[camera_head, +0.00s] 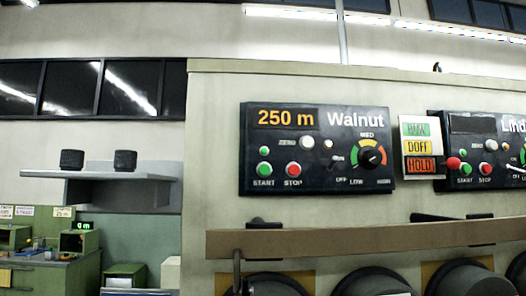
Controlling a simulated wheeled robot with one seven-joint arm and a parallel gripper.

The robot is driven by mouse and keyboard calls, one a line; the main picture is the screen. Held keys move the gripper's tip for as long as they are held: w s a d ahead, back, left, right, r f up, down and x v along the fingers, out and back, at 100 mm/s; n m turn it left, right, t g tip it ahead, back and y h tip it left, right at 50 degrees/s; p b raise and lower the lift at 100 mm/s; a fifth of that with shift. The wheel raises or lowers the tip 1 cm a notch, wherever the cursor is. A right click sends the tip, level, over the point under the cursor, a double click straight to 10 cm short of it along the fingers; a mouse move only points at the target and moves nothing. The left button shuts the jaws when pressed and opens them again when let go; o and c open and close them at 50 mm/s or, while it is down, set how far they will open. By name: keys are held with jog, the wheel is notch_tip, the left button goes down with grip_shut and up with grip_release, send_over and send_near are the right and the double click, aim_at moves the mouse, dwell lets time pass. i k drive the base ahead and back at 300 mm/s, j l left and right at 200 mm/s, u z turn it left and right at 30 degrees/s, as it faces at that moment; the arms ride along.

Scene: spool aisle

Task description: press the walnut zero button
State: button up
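The walnut panel (318,181) is a black control box on the pale wall. Its orange display (286,118) reads "250 m" beside the name "Walnut". The zero button (307,142) is a round whitish button to the right of the small word "ZERO", below the display. Below it are a green start button (264,169), a red stop button (293,169) and a small on/off switch (337,161). My gripper is not in view, and nothing covers the zero button.
A second panel (472,172), its name cut off, has a similar zero button. A flip sign (419,148) with "DOFF" and "HOLD" hangs between the panels. A brown beam (364,240) runs below, above several dark round spool ends. A grey shelf (110,177) is at left.

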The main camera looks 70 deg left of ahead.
aim_at(307, 142)
jog(key=u, duration=2.05)
